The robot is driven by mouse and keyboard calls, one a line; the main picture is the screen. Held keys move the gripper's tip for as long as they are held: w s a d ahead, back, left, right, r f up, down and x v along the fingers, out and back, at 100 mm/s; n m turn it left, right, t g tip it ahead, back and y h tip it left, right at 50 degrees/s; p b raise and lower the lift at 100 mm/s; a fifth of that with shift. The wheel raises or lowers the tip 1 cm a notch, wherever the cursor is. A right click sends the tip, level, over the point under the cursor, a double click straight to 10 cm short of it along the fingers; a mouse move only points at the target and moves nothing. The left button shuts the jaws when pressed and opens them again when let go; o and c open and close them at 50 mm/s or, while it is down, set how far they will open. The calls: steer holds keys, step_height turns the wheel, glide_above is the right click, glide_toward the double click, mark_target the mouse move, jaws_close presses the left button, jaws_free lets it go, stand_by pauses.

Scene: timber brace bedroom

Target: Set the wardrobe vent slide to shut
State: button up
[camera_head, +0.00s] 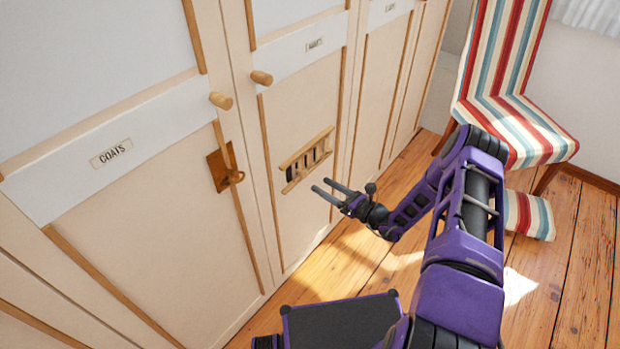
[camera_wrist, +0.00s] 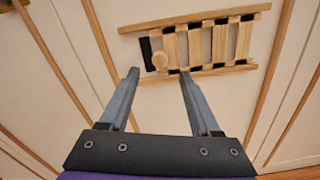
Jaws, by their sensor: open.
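The wardrobe vent slide (camera_head: 306,160) is a small wooden frame with slats on the lower part of the middle wardrobe door. In the wrist view the vent (camera_wrist: 225,50) shows dark gaps between pale slats, with a wider dark opening at its left end. A round wooden knob (camera_wrist: 160,61) stands out near that left end. My gripper (camera_head: 322,187) is open and empty, in front of the vent and apart from it as far as I can tell. In the wrist view its two fingers (camera_wrist: 159,72) point at the vent, with the knob between their tips.
A door labelled COATS (camera_head: 112,153) with a brass lock plate and key (camera_head: 225,168) is to the left. Round wooden door knobs (camera_head: 262,77) stick out above the vent. A striped chair (camera_head: 515,125) stands at the right. The wooden floor (camera_head: 345,262) is mostly clear.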

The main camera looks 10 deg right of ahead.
mark_target(306, 175)
steer(key=x, duration=0.6)
steer(key=shift+w, duration=0.1)
steer(key=shift+c, duration=0.3)
jaws_close()
stand_by(0.8)
